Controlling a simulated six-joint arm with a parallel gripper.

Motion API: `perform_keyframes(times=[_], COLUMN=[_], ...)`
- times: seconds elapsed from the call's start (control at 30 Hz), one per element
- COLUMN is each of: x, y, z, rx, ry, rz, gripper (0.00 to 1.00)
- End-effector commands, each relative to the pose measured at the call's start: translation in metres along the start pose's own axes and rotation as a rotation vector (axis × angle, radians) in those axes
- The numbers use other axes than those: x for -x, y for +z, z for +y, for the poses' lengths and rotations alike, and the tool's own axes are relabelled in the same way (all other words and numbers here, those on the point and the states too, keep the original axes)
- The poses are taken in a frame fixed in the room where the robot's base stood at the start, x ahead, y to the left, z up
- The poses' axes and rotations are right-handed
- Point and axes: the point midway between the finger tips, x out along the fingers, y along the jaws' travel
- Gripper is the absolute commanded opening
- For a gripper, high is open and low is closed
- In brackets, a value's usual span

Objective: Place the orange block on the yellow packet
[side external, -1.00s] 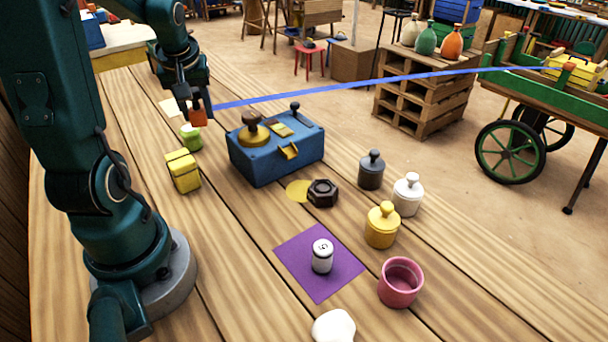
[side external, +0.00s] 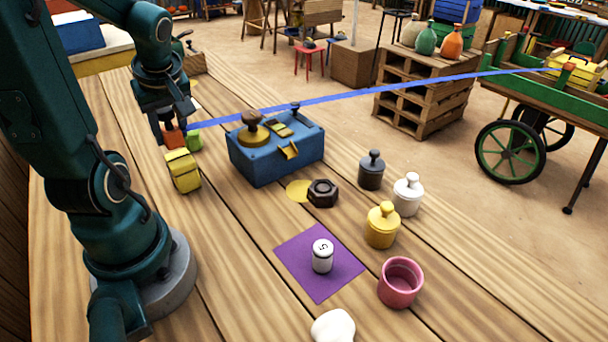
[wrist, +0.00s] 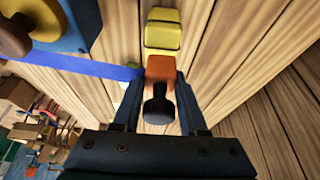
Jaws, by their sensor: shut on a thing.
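The orange block (side external: 174,137) is held between the fingers of my gripper (side external: 172,128), above the table at the left. In the wrist view the orange block (wrist: 160,68) shows just beyond the fingertips, with a dark rounded knob-like part (wrist: 158,108) between the fingers. I cannot tell whether that part belongs to the block. The yellow packet (side external: 184,172) lies on the table, nearer the side camera than the block. In the wrist view the yellow packet (wrist: 162,30) is straight beyond the block, which overlaps its near edge in the picture.
A green object (side external: 194,140) stands close beside the block. A blue box (side external: 275,150) with a brown knob is to the right. A blue ribbon (side external: 350,96) runs from beside my gripper to the green cart (side external: 520,85). Bare table surrounds the packet's near side.

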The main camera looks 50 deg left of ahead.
Motion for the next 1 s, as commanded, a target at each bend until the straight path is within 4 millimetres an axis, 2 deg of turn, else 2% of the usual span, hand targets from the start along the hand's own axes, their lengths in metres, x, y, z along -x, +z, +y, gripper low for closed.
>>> perform_keyframes(times=[0.1, 0.2, 0.6, 0.63, 0.7, 1.0], x=[-0.016, -0.024, -0.029, -0.029, -0.029, -0.028], y=[0.007, 0.011, 0.012, 0.012, 0.012, 0.012], z=[-0.001, 0.000, 0.000, 0.000, 0.000, 0.000], rx=[-0.003, -0.002, -0.001, 0.000, 0.001, 0.000], ry=[-0.005, -0.003, -0.001, -0.001, 0.000, 0.000], rz=[-0.004, -0.003, -0.002, -0.001, -0.001, 0.000], gripper=[0.00, 0.00, 0.00, 0.46, 0.72, 0.72])
